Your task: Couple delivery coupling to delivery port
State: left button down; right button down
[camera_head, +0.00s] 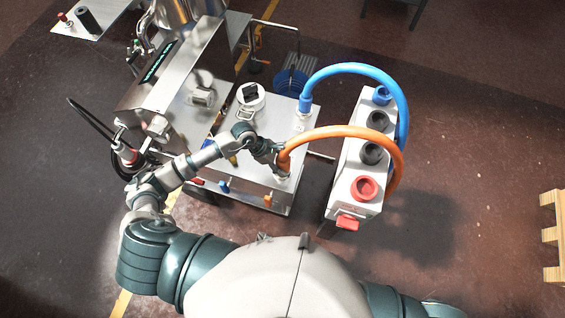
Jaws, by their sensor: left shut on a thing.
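An orange hose (345,131) arches from the grey-white box on the right over to the steel machine top. Its near end, apparently the delivery coupling (283,163), points down at the front right corner of the machine top. My left gripper (277,155) is shut on this end from the left. The delivery port is likely the pale fitting (282,175) right under the coupling. I cannot tell whether the two are seated together or only close. My right gripper is out of view.
A blue hose (355,69) runs from the machine's back right corner to the box (346,190), which carries several round ports and a red handle (347,222). A wooden pallet (551,235) lies far right.

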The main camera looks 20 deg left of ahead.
pick_arm(q)
jog(key=shift+f+b, duration=0.4)
jog(key=shift+f, duration=0.15)
jog(key=shift+c, duration=1.7)
grip_release()
jog(key=v, duration=1.2)
jog(key=shift+w, duration=0.1)
